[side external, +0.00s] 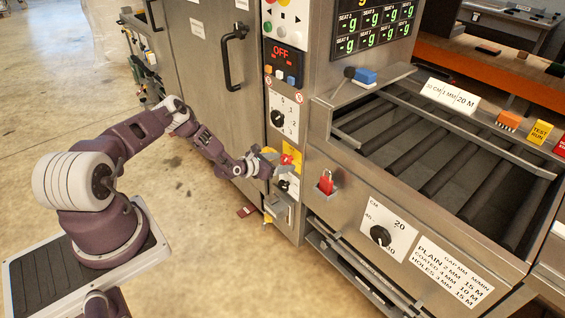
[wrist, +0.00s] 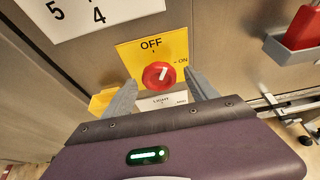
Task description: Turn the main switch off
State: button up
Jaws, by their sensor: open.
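The main switch is a round red knob (wrist: 159,75) with a white mark on its face. It sits on a yellow plate (wrist: 126,50) with OFF printed above the knob and ON to its right. The white mark's exact direction is hard to tell. My gripper (wrist: 161,84) is open, with one finger on each side of the knob's lower part. I cannot tell whether the fingers touch it. In the side external view, my gripper (side external: 267,160) is at the cabinet front, beside the yellow plate (side external: 292,152).
A white dial plate (side external: 284,116) with a black knob is above the switch. A red switch (side external: 326,182) on a grey box is to the right. A display (side external: 286,57) reads OFF. The roller conveyor (side external: 440,140) stands right; open floor lies left.

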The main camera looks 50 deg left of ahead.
jog(key=shift+w+f, duration=0.2)
jog(key=shift+w, duration=0.25)
jog(key=c, duration=1.3)
jog(key=shift+a, duration=0.1)
jog(key=shift+c, duration=0.2)
jog(key=shift+f+n+h, duration=0.1)
jog(key=shift+n+h, duration=1.2)
jog(key=shift+n, duration=0.7)
jog(key=o, duration=1.3)
